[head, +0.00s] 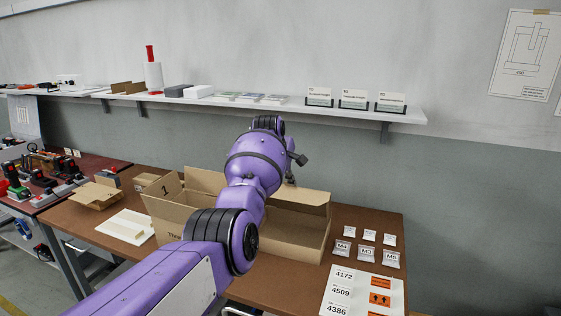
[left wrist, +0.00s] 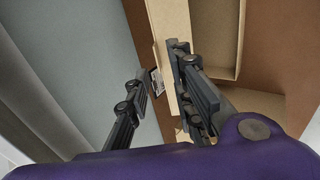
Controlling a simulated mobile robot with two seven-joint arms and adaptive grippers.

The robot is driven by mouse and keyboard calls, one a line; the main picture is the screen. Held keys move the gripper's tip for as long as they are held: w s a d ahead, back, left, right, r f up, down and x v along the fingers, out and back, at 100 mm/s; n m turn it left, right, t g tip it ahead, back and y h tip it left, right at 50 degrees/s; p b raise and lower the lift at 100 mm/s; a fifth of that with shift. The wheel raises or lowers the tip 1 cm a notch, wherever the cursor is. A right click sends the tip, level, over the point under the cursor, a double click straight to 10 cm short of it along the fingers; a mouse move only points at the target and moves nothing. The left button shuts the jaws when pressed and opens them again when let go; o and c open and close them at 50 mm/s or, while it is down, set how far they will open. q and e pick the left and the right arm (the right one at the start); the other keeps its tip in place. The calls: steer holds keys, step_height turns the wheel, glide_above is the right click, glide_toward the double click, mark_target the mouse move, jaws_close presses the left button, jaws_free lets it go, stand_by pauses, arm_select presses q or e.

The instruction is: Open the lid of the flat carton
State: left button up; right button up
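A large brown carton (head: 305,232) marked "1" stands on the table with its top open and side panels raised. My left arm crosses in front of it and hides its middle. The carton's inside (left wrist: 212,40) shows to the right. My right gripper is not in view.
A small open carton (head: 97,193) and a flat pale piece (head: 125,226) lie left of the large carton. Several small labelled bags (head: 367,254) and a label sheet (head: 363,292) lie at the right. A wall shelf (head: 290,103) runs behind the table.

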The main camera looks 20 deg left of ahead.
arm_select(q)
steer(key=v, duration=0.9)
steer(key=shift+r, duration=0.1)
